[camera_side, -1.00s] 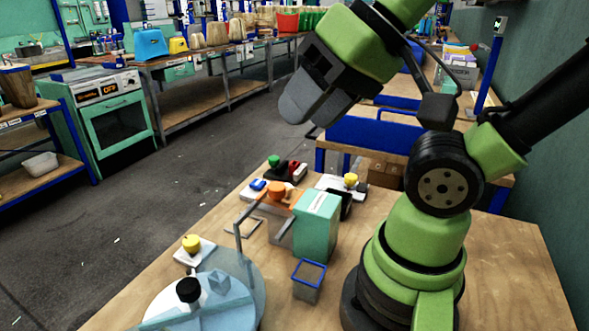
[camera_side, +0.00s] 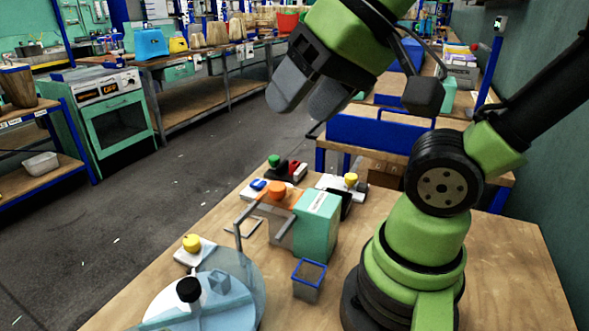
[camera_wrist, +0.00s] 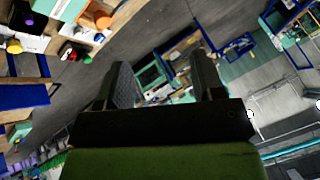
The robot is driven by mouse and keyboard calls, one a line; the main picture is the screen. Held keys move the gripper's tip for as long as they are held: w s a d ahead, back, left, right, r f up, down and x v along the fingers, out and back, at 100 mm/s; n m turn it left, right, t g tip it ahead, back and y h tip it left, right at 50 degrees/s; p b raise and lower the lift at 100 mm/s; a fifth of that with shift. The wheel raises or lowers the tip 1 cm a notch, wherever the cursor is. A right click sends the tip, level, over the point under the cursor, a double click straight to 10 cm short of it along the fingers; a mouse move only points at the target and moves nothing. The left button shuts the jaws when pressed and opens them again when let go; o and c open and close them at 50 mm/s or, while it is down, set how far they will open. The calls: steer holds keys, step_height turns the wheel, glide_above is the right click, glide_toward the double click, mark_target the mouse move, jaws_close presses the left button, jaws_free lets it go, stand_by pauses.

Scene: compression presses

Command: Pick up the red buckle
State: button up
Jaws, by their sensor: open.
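The red buckle (camera_side: 294,169) is small in the side view and lies among other small parts on the wooden worktable (camera_side: 480,255). In the wrist view a red piece (camera_wrist: 65,50) that looks like it shows at the upper left, near the table edge. My gripper (camera_side: 306,97) is in the air, well above and apart from the red buckle. Its two grey fingers are spread with nothing between them. They also show apart in the wrist view (camera_wrist: 163,80).
Close to the red buckle are a green knob (camera_side: 273,160), a yellow-knobbed block (camera_side: 351,180) and an orange-topped press (camera_side: 277,190). A teal box (camera_side: 315,225), a blue-rimmed bin (camera_side: 308,280) and a round blue-white machine (camera_side: 205,295) stand nearer. The table's right side is clear.

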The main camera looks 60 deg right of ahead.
steer(key=w+d+r+m+g+h, duration=0.1)
steer(key=w+d+r+m+g, duration=0.15)
steer(key=w+d+m, duration=0.55)
steer(key=m+g, duration=0.5)
steer(key=m, duration=1.8)
glide_above(291, 165)
steer(key=d, duration=0.2)
step_height(291, 165, down, 23)
steer(key=shift+t+h, duration=0.25)
steer(key=shift+h, duration=0.15)
steer(key=f, duration=0.4)
steer(key=shift+w+a+f, duration=0.15)
steer(key=shift+w+f, duration=0.05)
steer(key=shift+w, duration=0.05)
steer(key=shift+a+f, duration=0.1)
steer(key=shift+f, duration=2.8)
steer(key=shift+w, duration=0.1)
